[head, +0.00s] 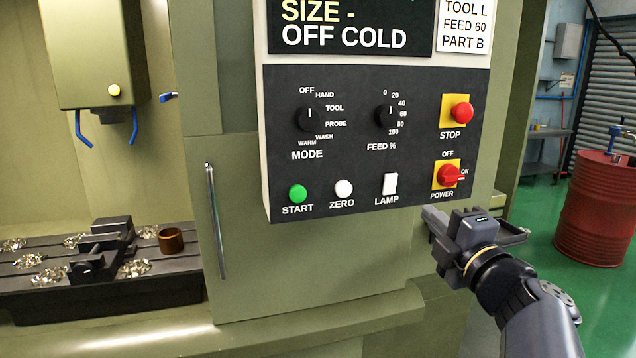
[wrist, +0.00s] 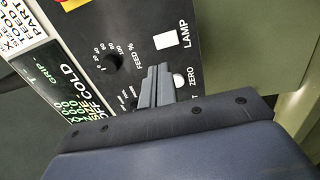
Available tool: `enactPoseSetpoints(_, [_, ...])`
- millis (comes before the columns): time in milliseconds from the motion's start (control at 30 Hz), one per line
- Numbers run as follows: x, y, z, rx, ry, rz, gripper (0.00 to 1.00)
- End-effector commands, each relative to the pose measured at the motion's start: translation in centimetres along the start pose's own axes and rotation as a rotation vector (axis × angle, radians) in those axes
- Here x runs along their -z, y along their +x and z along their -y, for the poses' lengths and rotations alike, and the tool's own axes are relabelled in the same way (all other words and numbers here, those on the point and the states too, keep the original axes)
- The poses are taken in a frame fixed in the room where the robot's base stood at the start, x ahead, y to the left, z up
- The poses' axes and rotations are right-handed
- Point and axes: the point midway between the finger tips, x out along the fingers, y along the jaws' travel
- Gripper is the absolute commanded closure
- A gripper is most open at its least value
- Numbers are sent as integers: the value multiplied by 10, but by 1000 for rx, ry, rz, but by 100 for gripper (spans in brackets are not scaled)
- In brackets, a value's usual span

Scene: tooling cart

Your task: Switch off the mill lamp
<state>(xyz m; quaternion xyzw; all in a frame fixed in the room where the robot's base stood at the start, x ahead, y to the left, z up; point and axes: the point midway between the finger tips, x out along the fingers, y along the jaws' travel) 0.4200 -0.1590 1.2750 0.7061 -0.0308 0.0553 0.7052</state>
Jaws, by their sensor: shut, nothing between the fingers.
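The lamp switch (head: 390,184) is a white upright rectangular rocker above the word LAMP, low on the black control panel. In the wrist view the same lamp switch (wrist: 166,40) shows turned on its side, just beyond the fingertips. My gripper (head: 428,214) is below and right of the switch in the head view, just under the panel's lower edge. In the wrist view my gripper's fingers (wrist: 159,70) are together and empty, overlapping the panel between the FEED knob and the ZERO button. I cannot tell which way the rocker is pressed. No lamp itself can be made out.
The white ZERO button (head: 344,189) and green START button (head: 298,194) are left of the switch. The red POWER switch (head: 448,176) is right of it, with the red STOP button (head: 461,112) above. A red drum (head: 597,210) stands right on open green floor.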

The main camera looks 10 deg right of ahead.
Motion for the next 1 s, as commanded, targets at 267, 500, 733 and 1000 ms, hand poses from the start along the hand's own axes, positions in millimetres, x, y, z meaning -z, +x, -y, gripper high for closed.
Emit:
enactPoseSetpoints(267, [2, 53, 0, 2, 3, -6, 100])
enactPoseSetpoints(500, [1, 95, -1, 1, 3, -2, 100])
enactPoseSetpoints(733, [0, 113, 0, 1, 2, 0, 100])
enactPoseSetpoints(1000, [0, 115, 0, 0, 0, 1, 100])
